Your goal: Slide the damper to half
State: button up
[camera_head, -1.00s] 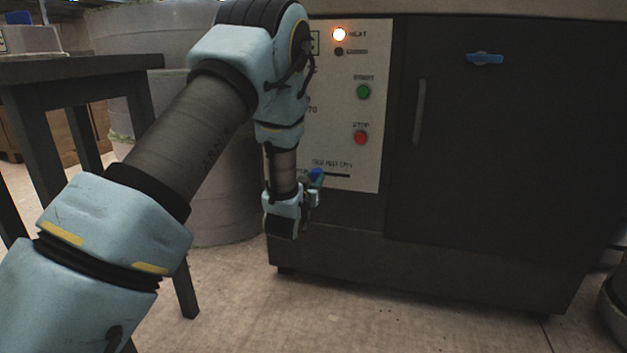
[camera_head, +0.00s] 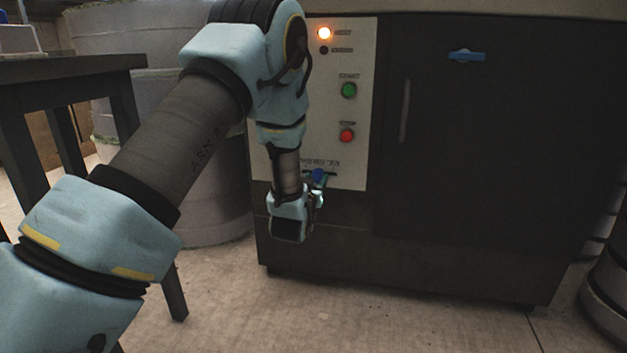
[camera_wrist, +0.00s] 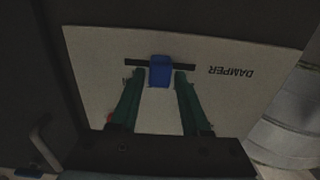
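The damper's blue knob (camera_wrist: 160,72) sits near the middle of a dark horizontal slot (camera_wrist: 186,67) in the white panel, in the wrist view. The word DAMPER shows upside down to its right. My gripper (camera_wrist: 160,82) has one green finger on each side of the knob, with a narrow gap showing at each side. The gripper is open around it. In the head view the blue knob (camera_head: 318,176) shows at the panel's lower part, just beyond my gripper (camera_head: 318,196). My wrist hides part of the slot there.
The white panel (camera_head: 350,120) carries a lit orange lamp (camera_head: 324,33), a green button (camera_head: 349,90) and a red button (camera_head: 347,135). The dark cabinet door (camera_head: 480,150) with a long handle (camera_head: 405,110) is to the right. A dark table (camera_head: 70,68) stands left.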

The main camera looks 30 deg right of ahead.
jog(key=shift+o, duration=1.2)
jog(key=p+v, duration=0.2)
jog(key=v, duration=0.8)
jog(key=shift+s+a+p, duration=0.3)
jog(key=shift+p, duration=0.1)
